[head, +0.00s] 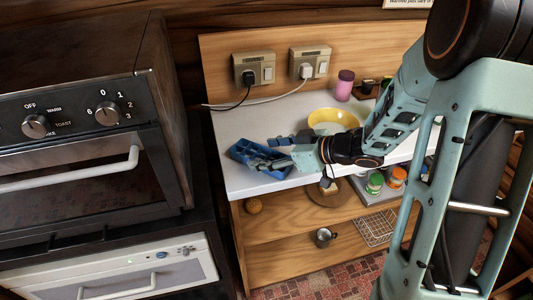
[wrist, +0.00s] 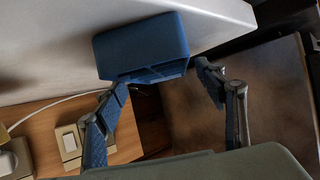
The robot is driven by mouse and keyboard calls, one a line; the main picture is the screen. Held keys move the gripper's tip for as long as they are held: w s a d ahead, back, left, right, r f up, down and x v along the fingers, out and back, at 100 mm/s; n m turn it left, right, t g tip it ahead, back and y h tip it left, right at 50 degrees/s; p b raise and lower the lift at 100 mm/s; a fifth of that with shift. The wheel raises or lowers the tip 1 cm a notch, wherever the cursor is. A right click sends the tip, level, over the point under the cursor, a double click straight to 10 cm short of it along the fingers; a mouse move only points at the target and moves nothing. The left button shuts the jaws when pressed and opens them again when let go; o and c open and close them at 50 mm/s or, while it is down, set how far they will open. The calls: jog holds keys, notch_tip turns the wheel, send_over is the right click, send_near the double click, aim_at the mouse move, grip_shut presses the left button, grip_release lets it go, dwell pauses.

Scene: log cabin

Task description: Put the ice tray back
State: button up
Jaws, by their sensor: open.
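The blue ice tray (head: 243,149) lies on the left end of the white counter (head: 236,181), by its left edge. My gripper (head: 268,152) reaches in from the right at the tray, partly covering it in the head view. In the wrist view the ice tray (wrist: 143,42) shows just beyond my gripper (wrist: 163,80), with one finger toward each side of it. The fingers are spread apart and hold nothing. Whether a finger touches the tray I cannot tell.
A yellow bowl (head: 333,117) and a pink-lidded jar (head: 345,86) stand farther back on the counter. A toaster oven (head: 95,125) stands to the left. Outlets with plugs (head: 254,70) and a white cord line the back panel. Shelves below hold a mug (head: 324,237).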

jog(key=p+v, duration=0.1)
jog(key=v, duration=1.1)
jog(key=shift+p, duration=0.4)
